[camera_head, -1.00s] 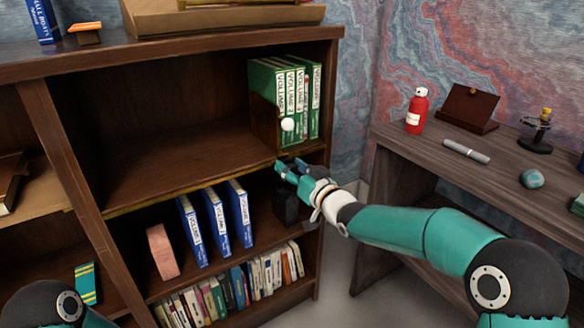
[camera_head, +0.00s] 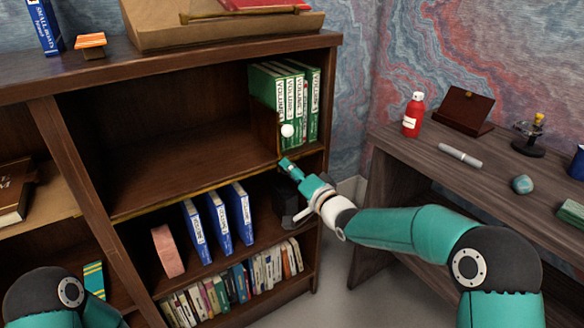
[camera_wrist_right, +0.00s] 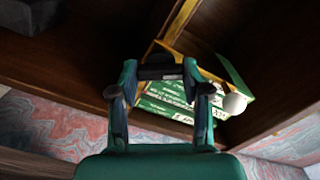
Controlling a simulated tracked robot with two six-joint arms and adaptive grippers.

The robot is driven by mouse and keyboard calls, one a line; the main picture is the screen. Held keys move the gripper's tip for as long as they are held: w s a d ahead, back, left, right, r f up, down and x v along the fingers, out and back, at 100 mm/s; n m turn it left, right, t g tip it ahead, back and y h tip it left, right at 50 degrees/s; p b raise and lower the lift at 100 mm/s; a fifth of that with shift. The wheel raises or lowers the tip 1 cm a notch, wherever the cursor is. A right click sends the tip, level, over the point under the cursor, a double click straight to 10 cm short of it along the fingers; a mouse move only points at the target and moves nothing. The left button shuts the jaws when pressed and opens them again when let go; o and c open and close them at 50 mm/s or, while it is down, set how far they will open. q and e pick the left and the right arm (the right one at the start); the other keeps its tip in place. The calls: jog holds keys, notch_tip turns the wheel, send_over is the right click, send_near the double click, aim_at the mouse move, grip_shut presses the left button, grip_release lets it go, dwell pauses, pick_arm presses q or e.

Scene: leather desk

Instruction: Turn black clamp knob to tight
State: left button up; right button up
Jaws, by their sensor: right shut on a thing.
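My right gripper (camera_head: 285,163) reaches from the right to the front edge of the bookcase's middle shelf, just below the green volumes. The right wrist view shows its two fingers (camera_wrist_right: 160,76) on either side of a small dark piece, the black clamp knob (camera_wrist_right: 160,72), and shut on it. The fingers hide most of the knob in the head view, and its turn position cannot be read. A yellow-brown bracket with a white ball (camera_head: 288,130) stands just above the gripper; the ball also shows in the right wrist view (camera_wrist_right: 234,104). My left gripper is out of view.
Green volumes (camera_head: 300,100) stand behind the bracket. Blue binders (camera_head: 217,220) and a black object (camera_head: 287,205) stand on the shelf below. The desk (camera_head: 400,150) at right holds a red bottle (camera_head: 414,115) and small items. The middle shelf's left part is bare.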

jog(key=m, duration=0.2)
jog(key=m+p, duration=0.1)
jog(key=m, duration=0.2)
jog(key=shift+w+d+f+p, duration=0.1)
jog(key=shift+d+f+p, duration=0.1)
jog(key=shift+p, duration=0.1)
dwell(0.4)
jog(key=o, duration=1.2)
jog(key=shift+c, duration=0.2)
jog(key=v, duration=1.2)
